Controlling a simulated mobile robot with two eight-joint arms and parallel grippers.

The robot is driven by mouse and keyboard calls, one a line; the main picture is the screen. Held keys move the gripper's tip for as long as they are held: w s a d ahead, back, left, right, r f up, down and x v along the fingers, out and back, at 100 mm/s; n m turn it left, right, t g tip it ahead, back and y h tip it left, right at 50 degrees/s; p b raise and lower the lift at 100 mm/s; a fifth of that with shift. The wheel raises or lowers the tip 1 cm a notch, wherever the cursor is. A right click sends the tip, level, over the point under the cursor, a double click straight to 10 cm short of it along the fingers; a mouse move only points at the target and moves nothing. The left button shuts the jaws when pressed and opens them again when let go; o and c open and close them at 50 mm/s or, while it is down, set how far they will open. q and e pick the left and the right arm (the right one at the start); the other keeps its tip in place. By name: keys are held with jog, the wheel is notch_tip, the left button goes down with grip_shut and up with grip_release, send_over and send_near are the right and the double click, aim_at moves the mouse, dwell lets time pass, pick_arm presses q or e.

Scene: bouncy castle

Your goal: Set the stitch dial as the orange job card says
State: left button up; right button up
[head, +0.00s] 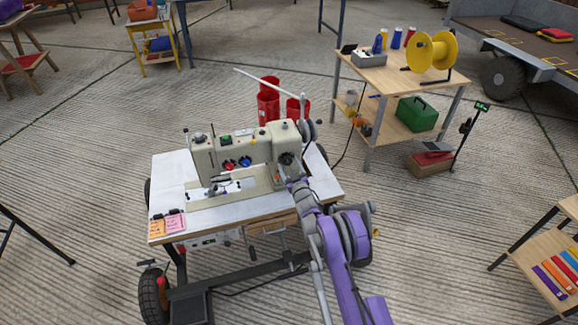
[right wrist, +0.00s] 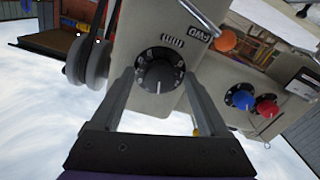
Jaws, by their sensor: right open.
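The stitch dial (right wrist: 160,76) is a round black knob with pale marks around it, on the cream end of the sewing machine (head: 232,155). In the right wrist view it lies between the fingertips of my right gripper (right wrist: 158,82). The two fingers are apart, one on each side of the dial; I cannot tell whether they touch it. In the head view my right gripper (head: 284,172) is at the machine's right end. The orange job card (head: 157,228) lies at the table's front left corner; its writing is too small to read. My left gripper is not in view.
A pink card (head: 175,222) lies beside the orange one. A wooden trolley (head: 391,75) stands behind right.

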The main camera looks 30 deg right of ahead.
grip_shut()
dwell(0.4)
jog(key=shift+m+b, duration=0.9)
jog(key=shift+m, duration=0.5)
jog(key=shift+m+b, duration=0.45)
jog(key=shift+m, duration=0.95)
grip_release()
